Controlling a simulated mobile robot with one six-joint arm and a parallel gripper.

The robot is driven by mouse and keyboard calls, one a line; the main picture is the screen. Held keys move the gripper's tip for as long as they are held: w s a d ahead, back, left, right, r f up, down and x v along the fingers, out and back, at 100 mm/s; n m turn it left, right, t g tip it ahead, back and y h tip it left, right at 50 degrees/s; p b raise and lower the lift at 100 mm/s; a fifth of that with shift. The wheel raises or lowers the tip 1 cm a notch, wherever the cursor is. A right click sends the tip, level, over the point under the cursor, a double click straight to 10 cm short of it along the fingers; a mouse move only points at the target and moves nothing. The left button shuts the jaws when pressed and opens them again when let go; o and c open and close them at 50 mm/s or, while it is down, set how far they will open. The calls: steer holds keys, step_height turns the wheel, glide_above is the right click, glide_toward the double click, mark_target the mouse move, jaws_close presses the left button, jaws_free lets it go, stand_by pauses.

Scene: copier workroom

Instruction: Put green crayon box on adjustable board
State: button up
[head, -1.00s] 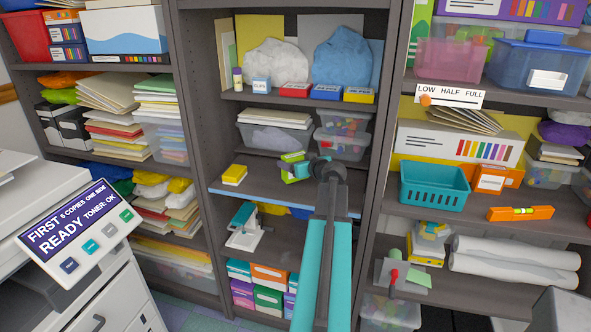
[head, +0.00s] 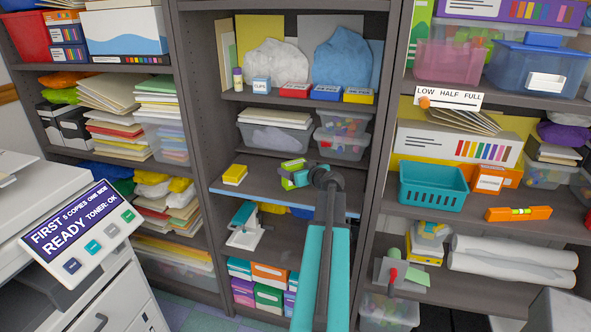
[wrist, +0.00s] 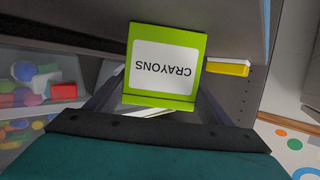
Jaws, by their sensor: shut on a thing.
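The green crayon box (head: 293,164) is held in my gripper (head: 298,179), over the blue-edged board (head: 258,183) of the middle shelf bay. In the wrist view the green crayon box (wrist: 165,65) fills the space between the fingers, its white CRAYONS label upside down. My gripper is shut on it. In the head view my arm hides part of the board. I cannot tell whether the box touches the board or hangs just above it.
A yellow box (head: 235,174) stands on the board to the left. Clear bins (head: 342,145) stand on the level behind and above. A white and teal stapler-like tool (head: 244,225) is on the shelf below. Bare board lies between the yellow box and my gripper.

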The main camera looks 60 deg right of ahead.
steer(key=shift+f, duration=0.1)
steer(key=o, duration=1.2)
steer(key=shift+r, duration=0.2)
steer(key=shift+b+v, duration=1.5)
steer(key=shift+v, duration=4.5)
